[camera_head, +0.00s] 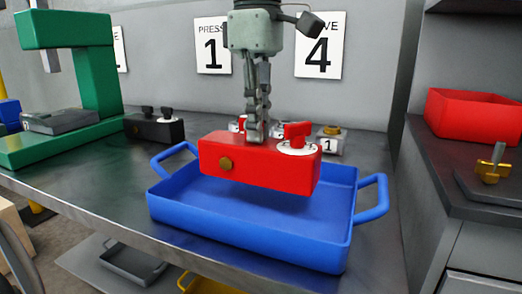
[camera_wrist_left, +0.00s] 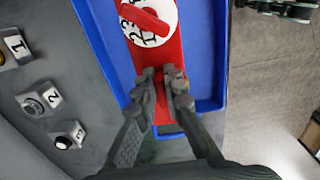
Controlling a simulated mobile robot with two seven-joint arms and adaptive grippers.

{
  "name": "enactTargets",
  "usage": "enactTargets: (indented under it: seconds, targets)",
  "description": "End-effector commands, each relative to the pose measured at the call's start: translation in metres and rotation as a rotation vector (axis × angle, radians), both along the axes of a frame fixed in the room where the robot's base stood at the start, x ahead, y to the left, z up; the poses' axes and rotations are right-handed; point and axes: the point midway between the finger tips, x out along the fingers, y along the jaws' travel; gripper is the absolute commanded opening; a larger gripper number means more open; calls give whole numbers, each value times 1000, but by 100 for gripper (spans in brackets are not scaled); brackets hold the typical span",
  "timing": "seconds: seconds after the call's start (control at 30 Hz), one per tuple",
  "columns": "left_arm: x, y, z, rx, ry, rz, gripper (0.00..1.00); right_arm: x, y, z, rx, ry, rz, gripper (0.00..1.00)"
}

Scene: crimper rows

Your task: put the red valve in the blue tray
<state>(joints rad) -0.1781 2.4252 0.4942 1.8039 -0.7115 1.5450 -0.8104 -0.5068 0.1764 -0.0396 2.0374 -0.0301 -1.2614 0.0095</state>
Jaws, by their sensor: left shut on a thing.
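The red valve (camera_head: 235,165) is a red block with a red knob on a white dial and a brass round fitting on its front. My left gripper (camera_head: 257,135) is shut on its top edge and holds it over the blue tray (camera_head: 185,213). The valve looks roughly level, its underside above the tray floor. In the left wrist view the fingers (camera_wrist_left: 165,92) pinch the red body (camera_wrist_left: 176,55) beside the dial, with the blue tray (camera_wrist_left: 204,60) below. A dark jointed part (camera_wrist_left: 285,10) at that view's top right looks like my right gripper; its fingers are unclear.
A green press (camera_head: 95,75) stands at the left, with a black two-knob block (camera_head: 153,129) beside it. Numbered grey blocks (camera_head: 330,145) stand behind the tray. A red bin (camera_head: 470,112) sits on the right counter. Bare table shows left of the tray.

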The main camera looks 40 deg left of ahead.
Motion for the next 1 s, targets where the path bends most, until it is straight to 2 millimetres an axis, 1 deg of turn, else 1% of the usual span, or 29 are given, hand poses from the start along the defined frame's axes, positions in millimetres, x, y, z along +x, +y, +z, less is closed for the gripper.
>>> enactTargets:
  seconds: [0.1,0.23,0.4,0.5,0.93,0.97,1.0]
  targets:
    - [1,-6,-2,-1,-3,-1,0,0,0,0,0,1,0,40]
    - [1,-6,-9,-1,-2,0,0,0,0,0,-1,1,0,40]
    - [0,-6,-32,-3,-2,1,0,-1,0,1,-1,2,-1,40]
    - [1,-6,-41,-2,-5,1,0,-2,0,2,-1,1,0,40]
    - [1,-6,-45,-2,-6,1,0,-2,0,4,-4,0,1,40]
    - [0,-5,-47,-1,-1,2,10,-1,0,6,-5,-2,1,40]
    - [0,-5,-46,-1,-1,2,15,-1,-1,8,-5,-2,1,40]
